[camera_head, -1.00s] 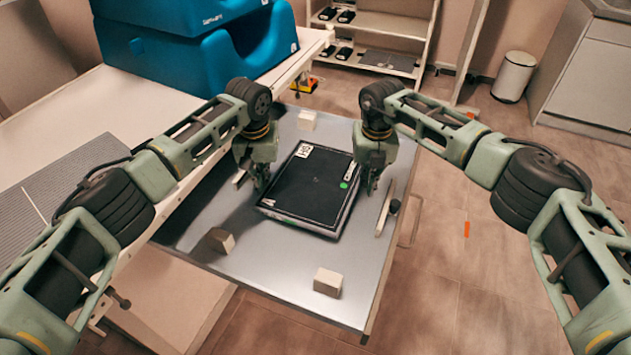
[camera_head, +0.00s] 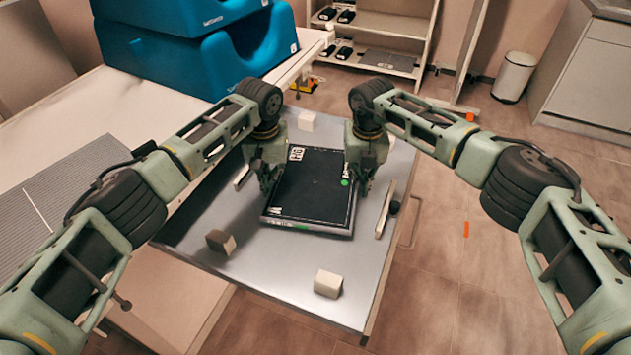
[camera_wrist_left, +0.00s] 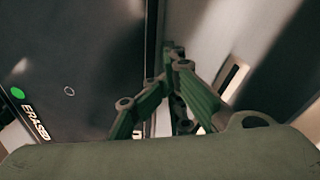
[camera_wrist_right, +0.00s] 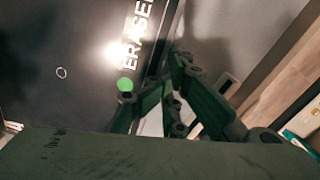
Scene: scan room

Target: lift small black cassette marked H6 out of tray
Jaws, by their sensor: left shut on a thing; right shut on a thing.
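The flat black cassette (camera_head: 312,190) lies level between my two grippers, over the grey metal tray (camera_head: 275,265). It has a white label at its far left corner, too small to read surely, and a green dot near its right edge. My left gripper (camera_head: 268,188) is shut on its left edge and my right gripper (camera_head: 362,188) on its right edge. The cassette's dark face also shows in the left wrist view (camera_wrist_left: 85,60) and the right wrist view (camera_wrist_right: 75,45), with "ERASED" lettering partly visible. I cannot tell whether its underside touches the tray.
Blue padded forms (camera_head: 225,55) stand on the table behind; open floor is at right.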

